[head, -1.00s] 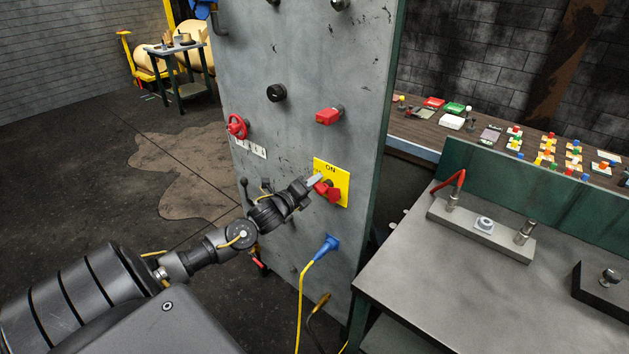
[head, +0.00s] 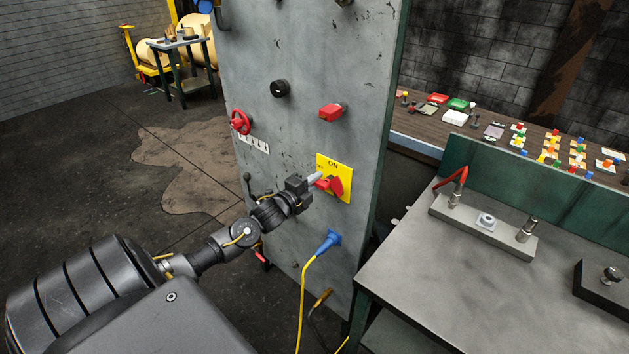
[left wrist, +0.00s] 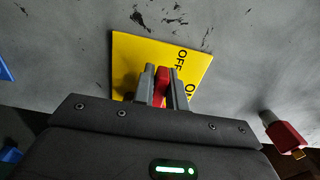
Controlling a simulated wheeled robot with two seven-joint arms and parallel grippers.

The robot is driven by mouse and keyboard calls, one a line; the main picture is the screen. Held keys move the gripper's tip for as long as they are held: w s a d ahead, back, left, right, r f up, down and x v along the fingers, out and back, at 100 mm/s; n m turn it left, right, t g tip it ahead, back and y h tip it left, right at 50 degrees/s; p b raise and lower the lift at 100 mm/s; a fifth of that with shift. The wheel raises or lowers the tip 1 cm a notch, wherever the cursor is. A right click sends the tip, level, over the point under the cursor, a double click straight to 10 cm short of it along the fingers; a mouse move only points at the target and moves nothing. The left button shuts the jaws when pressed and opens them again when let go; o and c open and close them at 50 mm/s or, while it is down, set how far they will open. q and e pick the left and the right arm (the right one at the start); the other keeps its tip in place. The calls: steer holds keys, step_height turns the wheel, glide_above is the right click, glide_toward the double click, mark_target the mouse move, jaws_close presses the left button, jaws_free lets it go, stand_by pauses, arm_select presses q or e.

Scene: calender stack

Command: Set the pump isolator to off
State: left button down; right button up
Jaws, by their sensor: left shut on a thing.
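The pump isolator is a red rotary handle (head: 336,186) on a yellow plate (head: 345,169) fixed to the grey panel. ON is printed at the plate's top in the head view. In the left wrist view the plate (left wrist: 140,50) shows OFF and part of ON, and the red handle (left wrist: 162,84) stands between the fingers. My left gripper (head: 317,181) reaches in from the left and is shut on the handle (left wrist: 162,90). The fingers hide part of the handle, so its exact angle is hard to tell. My right gripper is not in view.
The panel also carries a blue plug (head: 328,242) with a yellow cable below, a red block-shaped knob (head: 332,111), a black knob (head: 281,88) and a red handwheel (head: 240,122). A grey workbench (head: 440,260) stands close on the right. Open floor lies left of the panel.

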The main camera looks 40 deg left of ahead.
arm_select(q)
steer(key=shift+f, duration=0.1)
steer(key=c, duration=1.4)
jaws_free()
steer(key=shift+c, duration=0.2)
steer(key=shift+s, duration=0.1)
steer(key=shift+s, duration=0.25)
steer(key=s+b, duration=0.3)
steer(key=s, duration=0.7)
steer(key=shift+d, duration=0.1)
